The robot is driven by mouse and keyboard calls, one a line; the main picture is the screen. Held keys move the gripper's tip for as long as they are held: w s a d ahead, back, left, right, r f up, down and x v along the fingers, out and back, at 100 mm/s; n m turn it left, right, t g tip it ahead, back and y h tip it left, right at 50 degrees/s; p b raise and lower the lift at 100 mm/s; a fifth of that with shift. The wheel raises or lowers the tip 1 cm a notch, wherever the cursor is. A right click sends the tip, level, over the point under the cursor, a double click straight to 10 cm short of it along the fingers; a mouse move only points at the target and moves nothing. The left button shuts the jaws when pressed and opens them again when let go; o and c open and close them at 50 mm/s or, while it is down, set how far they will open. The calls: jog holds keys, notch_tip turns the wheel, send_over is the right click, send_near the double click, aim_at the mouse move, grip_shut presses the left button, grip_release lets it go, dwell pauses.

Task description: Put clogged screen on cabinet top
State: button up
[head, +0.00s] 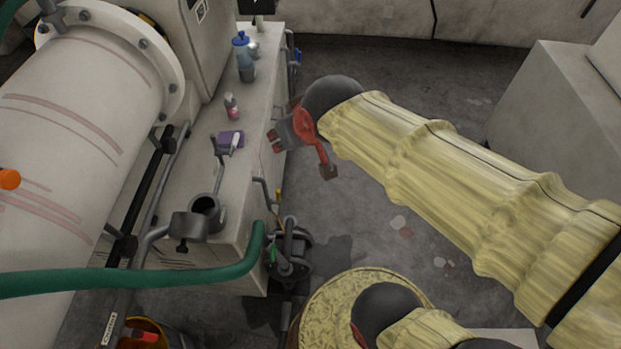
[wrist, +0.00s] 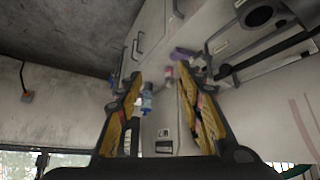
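I cannot make out a clogged screen in either view. The pale cabinet top (head: 262,95) runs beside the big drum in the head view, with several small things on it. My gripper (head: 272,140) is at the right edge of this top, its fingers pointing left toward it. In the wrist view the two yellow-padded fingers of my gripper (wrist: 168,78) stand apart with nothing visible held between them.
On the top stand a blue-capped bottle (head: 243,58), a pink bottle (head: 231,106) and a purple block (head: 230,139). A metal cup-like fitting (head: 206,206) is nearer. A green hose (head: 130,281) crosses in front. A yellowish drum lid (head: 330,305) is below. Floor (head: 340,230) is open between.

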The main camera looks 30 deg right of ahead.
jog(key=s+a+g, duration=0.2)
jog(key=s, duration=0.9)
jog(key=shift+s+f+y, duration=0.3)
jog(key=shift+s+f, duration=0.05)
jog(key=shift+f, duration=0.05)
jog(key=shift+c, duration=0.9)
